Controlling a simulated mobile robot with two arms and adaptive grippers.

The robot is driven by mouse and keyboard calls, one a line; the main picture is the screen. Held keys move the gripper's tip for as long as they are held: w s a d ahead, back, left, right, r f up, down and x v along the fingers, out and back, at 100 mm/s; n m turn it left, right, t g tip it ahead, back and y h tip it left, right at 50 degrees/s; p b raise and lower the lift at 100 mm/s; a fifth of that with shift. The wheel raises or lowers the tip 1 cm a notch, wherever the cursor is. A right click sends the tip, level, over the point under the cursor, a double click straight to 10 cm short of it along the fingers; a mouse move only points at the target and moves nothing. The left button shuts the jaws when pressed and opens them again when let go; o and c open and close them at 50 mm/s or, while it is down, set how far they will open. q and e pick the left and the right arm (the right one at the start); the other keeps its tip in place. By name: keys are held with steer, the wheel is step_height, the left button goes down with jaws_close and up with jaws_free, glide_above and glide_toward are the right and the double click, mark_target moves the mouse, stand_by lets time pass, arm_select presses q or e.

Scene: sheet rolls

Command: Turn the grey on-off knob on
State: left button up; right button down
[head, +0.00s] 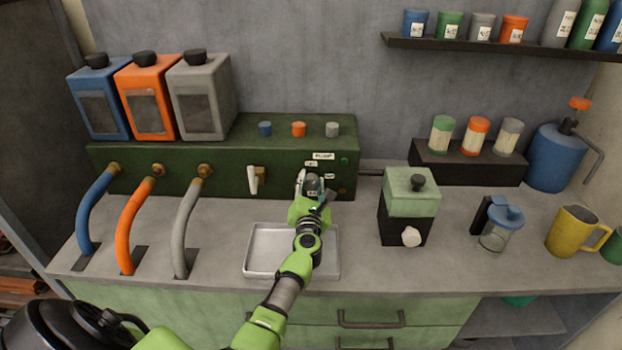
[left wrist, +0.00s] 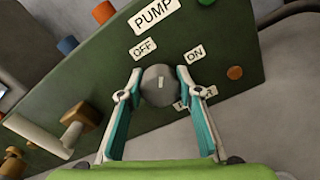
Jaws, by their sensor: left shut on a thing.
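The grey on-off knob (left wrist: 158,86) sits on the front of the dark green pump panel (left wrist: 225,30), below the PUMP label (left wrist: 155,13). The OFF label (left wrist: 143,49) is up-left of it and the ON label (left wrist: 195,54) up-right. A short pale mark on the knob points roughly up in the left wrist view, between the two labels. My left gripper (head: 315,183) is at the panel front, its fingers shut on the knob's two sides. In the head view the gripper hides the knob. My right gripper is not in view.
A cream lever (head: 254,180) sticks out left of my gripper. A metal tray (head: 262,264) lies below it on the counter. Three hoses curve down at left. A green-and-black grinder (head: 410,202) stands to the right, with open counter between.

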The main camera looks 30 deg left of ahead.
arm_select(q)
steer(key=m+p, duration=0.2)
steer(key=m, duration=0.3)
steer(key=shift+m, duration=0.3)
steer(key=m+p, duration=0.1)
steer(key=m, duration=0.4)
steer(key=shift+f+p, duration=0.15)
steer(key=shift+p, duration=0.25)
steer(key=shift+m, duration=0.3)
steer(key=o, duration=1.1)
steer(key=shift+d, duration=0.1)
steer(key=v, duration=0.7)
steer(key=shift+s+d, duration=0.1)
steer(key=shift+s, duration=0.15)
